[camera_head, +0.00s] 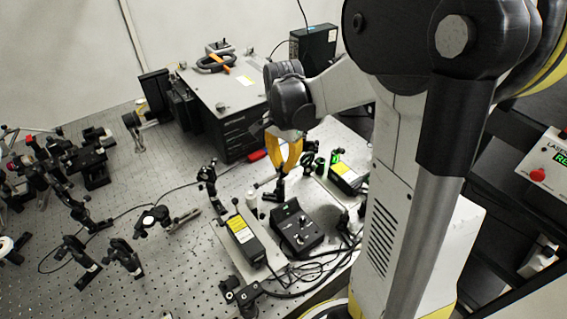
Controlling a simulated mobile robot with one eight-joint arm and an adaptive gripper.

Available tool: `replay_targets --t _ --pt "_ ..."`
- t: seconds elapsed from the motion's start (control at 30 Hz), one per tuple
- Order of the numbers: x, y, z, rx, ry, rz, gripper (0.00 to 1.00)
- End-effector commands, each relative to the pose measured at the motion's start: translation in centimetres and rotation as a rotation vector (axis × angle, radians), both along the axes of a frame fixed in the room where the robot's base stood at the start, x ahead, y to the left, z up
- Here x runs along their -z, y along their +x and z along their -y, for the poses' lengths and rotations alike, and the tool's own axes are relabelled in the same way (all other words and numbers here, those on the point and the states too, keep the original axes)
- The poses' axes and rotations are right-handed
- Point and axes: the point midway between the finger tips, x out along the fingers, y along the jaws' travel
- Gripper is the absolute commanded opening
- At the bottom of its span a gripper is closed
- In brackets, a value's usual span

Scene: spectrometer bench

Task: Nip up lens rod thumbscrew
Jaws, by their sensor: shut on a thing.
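My gripper (282,172), with yellow fingers, points down over the optical bench right of the picture's middle. It is shut at the top of a small dark post-mounted part (280,189), which I take to be the lens rod mount. The thumbscrew itself is too small and too covered by the fingertips to make out.
A black control box (298,230) and a yellow-labelled box (243,238) with cables stand in front of the gripper. Green-ringed optics (320,163) stand close to its right. A large grey-topped instrument (222,90) is behind. Post-mounted optics (125,257) fill the left.

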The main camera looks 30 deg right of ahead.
Motion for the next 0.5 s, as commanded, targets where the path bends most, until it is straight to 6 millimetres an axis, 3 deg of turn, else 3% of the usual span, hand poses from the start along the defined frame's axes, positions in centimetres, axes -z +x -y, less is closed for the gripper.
replay_targets --t 0.5 --pt "0.02 -0.05 -0.10 0.053 0.002 -0.002 0.00"
